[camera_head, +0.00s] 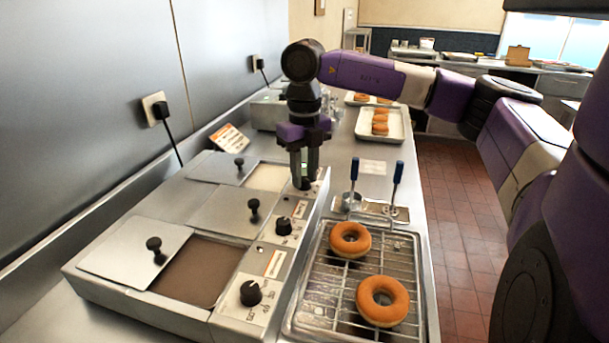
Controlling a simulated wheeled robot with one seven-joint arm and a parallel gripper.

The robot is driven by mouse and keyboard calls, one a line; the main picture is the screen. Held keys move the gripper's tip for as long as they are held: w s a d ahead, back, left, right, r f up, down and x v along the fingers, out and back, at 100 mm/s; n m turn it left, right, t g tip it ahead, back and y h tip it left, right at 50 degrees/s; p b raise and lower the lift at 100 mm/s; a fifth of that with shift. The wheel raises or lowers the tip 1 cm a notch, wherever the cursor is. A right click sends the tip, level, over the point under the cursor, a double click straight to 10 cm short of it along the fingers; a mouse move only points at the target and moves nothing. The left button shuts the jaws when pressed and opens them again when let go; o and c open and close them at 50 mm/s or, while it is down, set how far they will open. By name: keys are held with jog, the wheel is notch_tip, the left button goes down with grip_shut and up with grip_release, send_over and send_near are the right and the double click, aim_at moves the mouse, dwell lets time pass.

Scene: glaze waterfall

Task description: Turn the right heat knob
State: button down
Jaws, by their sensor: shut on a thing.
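The steel glaze warmer (268,262) runs along the counter at the left, with black heat knobs on its front panel. The right heat knob (306,184) is at the far end of the panel, mostly hidden by my gripper. My gripper (304,178) points straight down over it with its fingers shut around the knob. The middle knob (284,225) and the near knob (250,292) are clear of my gripper. Which way the gripped knob's mark points cannot be seen.
Lids with black knobs (254,207) partly cover the wells. A donut tray (395,122) lies farther back.

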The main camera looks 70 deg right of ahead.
aim_at(304, 178)
jog(key=n+b, duration=0.2)
jog(key=n, duration=0.2)
jog(key=n+b, duration=0.1)
jog(key=n, duration=0.3)
jog(key=shift+n, duration=0.3)
jog(key=n+b, duration=0.1)
jog(key=n, duration=0.3)
jog(key=shift+n, duration=2.2)
jog(key=c, duration=1.1)
grip_release()
jog(key=shift+r, duration=3.95)
